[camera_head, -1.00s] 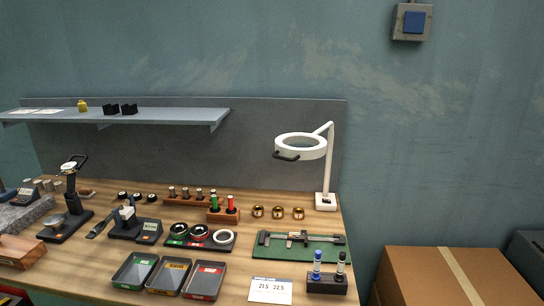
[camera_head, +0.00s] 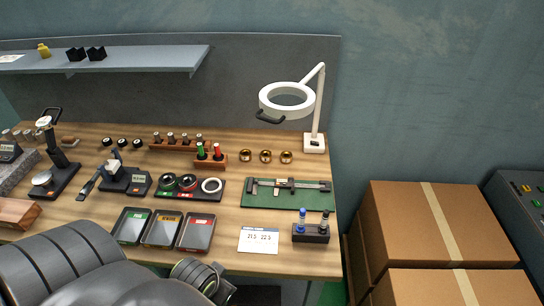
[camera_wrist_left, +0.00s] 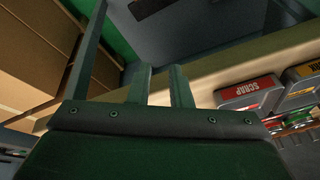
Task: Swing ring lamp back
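The white ring lamp stands at the back right of the bench in the head view. Its ring head (camera_head: 287,113) hangs to the left of its post (camera_head: 318,100), over the bench. A dark handle (camera_head: 270,117) sits on the ring's front left edge. The lamp's base (camera_head: 314,143) rests on the bench. My left arm fills the bottom left of the head view, well short of the lamp. In the left wrist view my left gripper (camera_wrist_left: 161,80) shows two separated fingers with nothing between them, near the bench's front edge. My right gripper is not in view.
The bench holds labelled trays (camera_head: 162,230), a green mat with a caliper (camera_head: 262,200), a marker holder (camera_head: 311,234), brass rings (camera_head: 265,156) and a card (camera_head: 258,240). A shelf (camera_head: 140,63) hangs at back left. Cardboard boxes (camera_head: 400,222) stand right of the bench.

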